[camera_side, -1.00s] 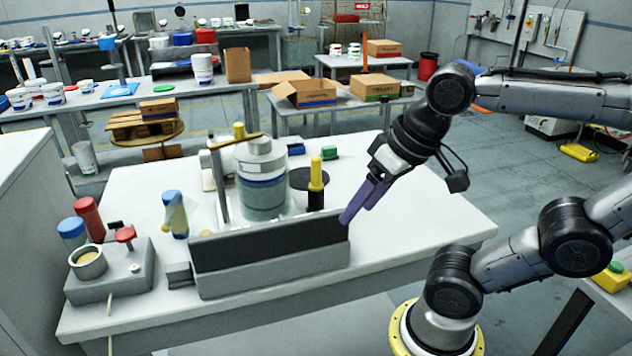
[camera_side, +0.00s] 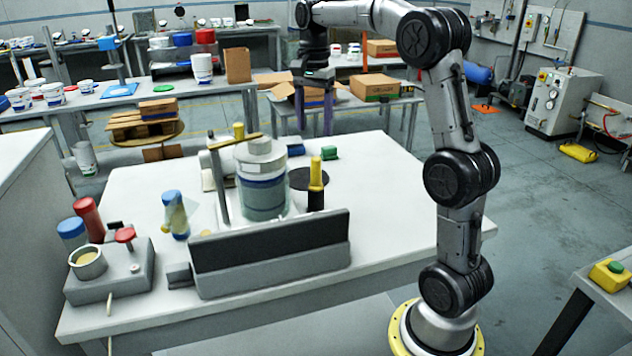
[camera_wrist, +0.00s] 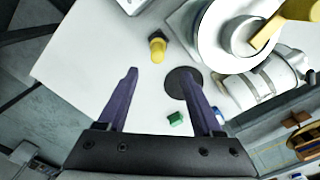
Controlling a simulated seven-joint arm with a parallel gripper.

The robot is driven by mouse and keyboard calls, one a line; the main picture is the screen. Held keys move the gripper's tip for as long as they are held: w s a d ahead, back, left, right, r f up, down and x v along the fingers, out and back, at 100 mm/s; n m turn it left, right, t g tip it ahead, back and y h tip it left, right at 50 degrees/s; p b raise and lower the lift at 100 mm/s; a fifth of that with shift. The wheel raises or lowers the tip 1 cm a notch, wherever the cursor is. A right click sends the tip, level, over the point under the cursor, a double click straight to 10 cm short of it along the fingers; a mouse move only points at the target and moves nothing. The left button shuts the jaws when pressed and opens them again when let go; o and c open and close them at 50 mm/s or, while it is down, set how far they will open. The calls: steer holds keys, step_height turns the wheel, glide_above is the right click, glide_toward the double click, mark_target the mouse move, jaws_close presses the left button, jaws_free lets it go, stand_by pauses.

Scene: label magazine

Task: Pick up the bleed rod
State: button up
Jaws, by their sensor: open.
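No part is plainly marked as the bleed rod. A yellow upright piece (camera_side: 316,178) stands by the black disc (camera_side: 310,201), and a thin pale stick (camera_side: 109,306) hangs at the front of the grey block (camera_side: 117,282); I cannot tell whether either is the rod. My gripper (camera_side: 315,120) is over the table's far side, pointing down, with its purple fingers apart and nothing between them. In the wrist view, the yellow piece (camera_wrist: 157,48) shows beyond the fingertips of my gripper (camera_wrist: 159,72), and the black disc (camera_wrist: 183,83) is near the right fingertip.
A glass vessel (camera_side: 263,198) with a grey lid stands mid-table. A long grey and black holder (camera_side: 270,272) lies along the front. A green block (camera_side: 330,153) is near my gripper. Red and blue capped bottles (camera_side: 88,218) stand at the left. The table's right part is clear.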

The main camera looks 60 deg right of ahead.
mark_target(316, 184)
steer(key=shift+s+d+f, duration=0.15)
steer(key=shift+d+f, duration=0.05)
steer(key=shift+f, duration=0.2)
steer(key=f, duration=1.3)
steer(key=shift+s+a, duration=0.1)
steer(key=shift+a, duration=0.1)
jaws_close()
